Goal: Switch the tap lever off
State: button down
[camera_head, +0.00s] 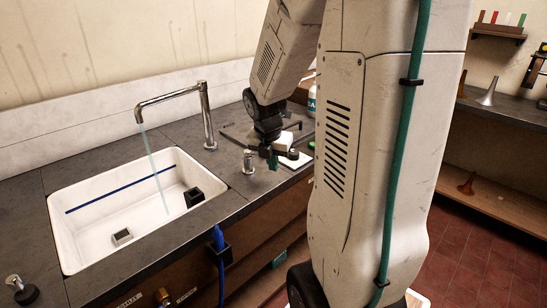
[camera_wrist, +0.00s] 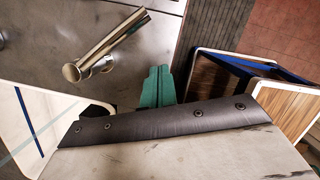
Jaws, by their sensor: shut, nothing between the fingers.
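The tap spout (camera_head: 170,97) is chrome and arches over the white sink (camera_head: 62,222), with a thin blue stream of water (camera_head: 153,165) falling into it. A short chrome post, seemingly the tap lever (camera_head: 249,161), stands on the dark counter right of the sink. In the wrist view a chrome bar on a round base (camera_wrist: 112,44), likely this lever, lies left of my fingers. My gripper (camera_head: 272,161) has green fingers, shut and empty, just right of the post in the head view. The fingers also show in the wrist view (camera_wrist: 155,85), apart from the bar.
A dark block (camera_head: 194,197) and a small grey block (camera_head: 122,237) sit in the sink. A blue hose (camera_head: 219,250) hangs at the counter front. Another metal knob (camera_head: 22,290) is at the lower left. A white-edged wooden tray (camera_wrist: 285,95) shows at right in the wrist view.

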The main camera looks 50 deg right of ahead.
jog(key=v, duration=0.8)
jog(key=shift+s+r, duration=0.25)
jog(key=shift+r, duration=0.1)
jog(key=shift+d, duration=0.1)
jog(key=s+a+r+m+y, duration=0.1)
jog(key=s+a+m, duration=0.6)
jog(key=a+m, duration=0.4)
jog(key=s+a+r+m+y, duration=0.1)
jog(key=s+a+r+m, duration=0.1)
jog(key=s+a+m, duration=0.6)
jog(key=shift+a+r+m+y, duration=0.15)
jog(key=shift+a+m+y, duration=0.15)
jog(key=shift+a+m, duration=1.4)
jog(key=shift+a, duration=0.2)
